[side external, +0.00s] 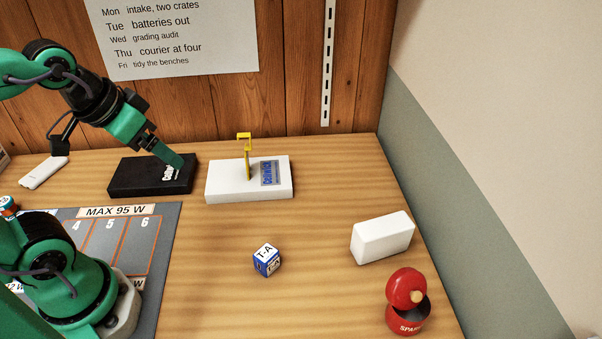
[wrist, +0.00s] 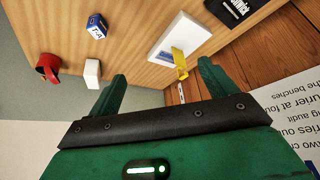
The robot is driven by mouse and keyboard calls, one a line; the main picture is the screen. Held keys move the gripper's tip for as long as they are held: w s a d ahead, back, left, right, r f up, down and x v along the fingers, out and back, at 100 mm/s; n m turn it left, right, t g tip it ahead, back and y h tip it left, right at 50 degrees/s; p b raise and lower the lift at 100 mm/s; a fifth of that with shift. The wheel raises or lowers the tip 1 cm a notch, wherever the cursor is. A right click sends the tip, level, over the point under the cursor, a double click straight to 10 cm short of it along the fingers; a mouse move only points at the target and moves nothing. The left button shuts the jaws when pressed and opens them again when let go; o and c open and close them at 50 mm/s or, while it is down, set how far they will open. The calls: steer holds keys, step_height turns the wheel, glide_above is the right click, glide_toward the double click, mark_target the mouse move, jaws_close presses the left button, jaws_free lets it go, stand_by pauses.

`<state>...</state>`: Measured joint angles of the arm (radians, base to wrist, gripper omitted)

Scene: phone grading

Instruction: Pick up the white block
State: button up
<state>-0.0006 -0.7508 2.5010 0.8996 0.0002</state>
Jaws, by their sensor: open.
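The white block (side external: 382,238) is a plain white box lying on the bench at the right, just behind the red pot. It also shows small in the wrist view (wrist: 92,74), left of my gripper's left finger. My gripper (side external: 172,160) is at the upper left, above the black box and far from the white block. In the wrist view my gripper (wrist: 160,85) has its two green fingers wide apart with nothing held between them.
A red pot (side external: 408,315) with a tilted lid stands in front of the block. A white box (side external: 222,184) with a yellow hook (side external: 247,158), a black box (side external: 125,178) and a blue-white cube (side external: 266,259) stand around. The bench between cube and block is clear.

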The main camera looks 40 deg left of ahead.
stand_by(0.3)
steer(key=shift+c, duration=1.4)
steer(key=shift+w+r, duration=0.1)
steer(key=shift+w, duration=0.05)
steer(key=m+g, duration=0.6)
glide_above(384, 224)
steer(key=f, duration=1.4)
steer(key=shift+a, duration=0.2)
steer(key=shift+d+f, duration=0.25)
steer(key=shift+f, duration=0.05)
